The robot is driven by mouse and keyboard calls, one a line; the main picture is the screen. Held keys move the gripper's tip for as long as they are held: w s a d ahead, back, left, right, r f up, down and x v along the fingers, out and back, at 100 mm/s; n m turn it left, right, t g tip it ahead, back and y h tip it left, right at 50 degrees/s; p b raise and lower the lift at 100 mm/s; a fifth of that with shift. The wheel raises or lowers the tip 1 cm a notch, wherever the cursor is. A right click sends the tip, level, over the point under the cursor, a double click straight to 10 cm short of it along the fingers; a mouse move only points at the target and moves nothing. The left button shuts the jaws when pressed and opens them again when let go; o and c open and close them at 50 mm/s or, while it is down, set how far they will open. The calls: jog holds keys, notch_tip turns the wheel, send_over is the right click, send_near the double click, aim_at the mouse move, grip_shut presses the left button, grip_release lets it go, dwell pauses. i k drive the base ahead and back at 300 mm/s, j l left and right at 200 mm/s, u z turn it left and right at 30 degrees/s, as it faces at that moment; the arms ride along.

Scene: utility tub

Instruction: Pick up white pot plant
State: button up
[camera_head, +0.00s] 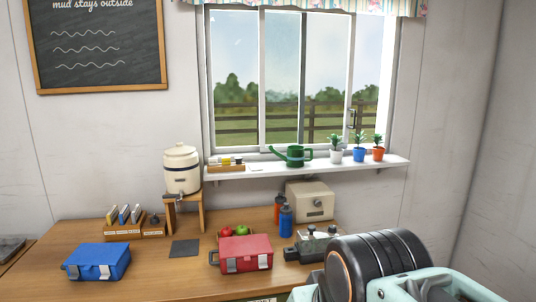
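The white pot plant (336,155) is a small green plant in a white pot. It stands upright on the white window shelf (380,163), left of a blue pot plant (359,153) and an orange-red pot plant (378,153). Nothing hides it. My arm fills the lower right, well below and in front of the shelf. A dark, blocky part (308,251) just left of it seems to be my gripper, far from the pot. Its fingers cannot be made out clearly.
A green watering can (297,156) stands left of the white pot, with a gap between. A wooden tray (227,167) sits at the shelf's left end. Below are a cream box (310,201), blue bottle (286,221), orange bottle (279,208) and red case (242,254).

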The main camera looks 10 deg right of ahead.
aim_at(337, 153)
jog(key=i+l+z, duration=0.35)
jog(key=i+l, duration=0.35)
jog(key=l, duration=0.15)
jog(key=i+l+z, duration=0.3)
jog(key=i+l, duration=0.35)
jog(key=i, duration=0.1)
